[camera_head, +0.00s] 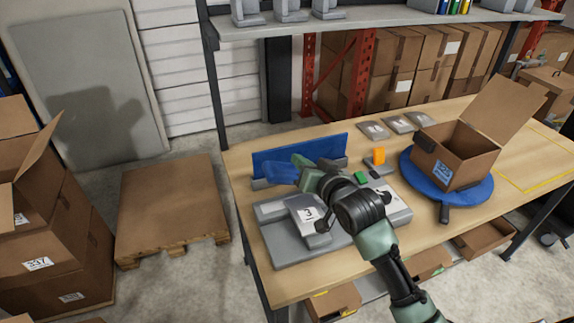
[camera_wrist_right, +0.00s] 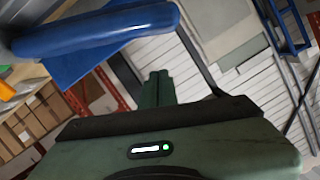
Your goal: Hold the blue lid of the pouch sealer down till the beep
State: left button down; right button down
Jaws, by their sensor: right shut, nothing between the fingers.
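The grey pouch sealer (camera_head: 290,247) sits at the near left of the wooden table, partly hidden by my right arm. A blue rounded bar, apparently its lid (camera_head: 280,173), is raised at the sealer's back; it crosses the upper left of the right wrist view (camera_wrist_right: 100,30). My right gripper (camera_head: 303,162) has its green fingers close beside the bar. In the right wrist view the fingers (camera_wrist_right: 157,78) are together and empty, with a gap in the picture between them and the bar. I cannot tell whether they touch it. My left gripper is not in view.
An upright blue panel (camera_head: 318,146) stands behind the sealer. A shelf (camera_head: 370,22) spans the back.

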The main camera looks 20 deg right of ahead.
aim_at(287, 174)
jog(key=x, duration=0.3)
jog(key=shift+w+p, duration=0.25)
jog(key=shift+p, duration=0.1)
jog(key=f, duration=0.1)
jog(key=a+f, duration=0.1)
jog(key=f+p, duration=0.1)
jog(key=shift+w+a, duration=0.15)
jog(key=shift+w, duration=0.15)
jog(key=shift+a+f, duration=0.25)
jog(key=shift+f, duration=0.25)
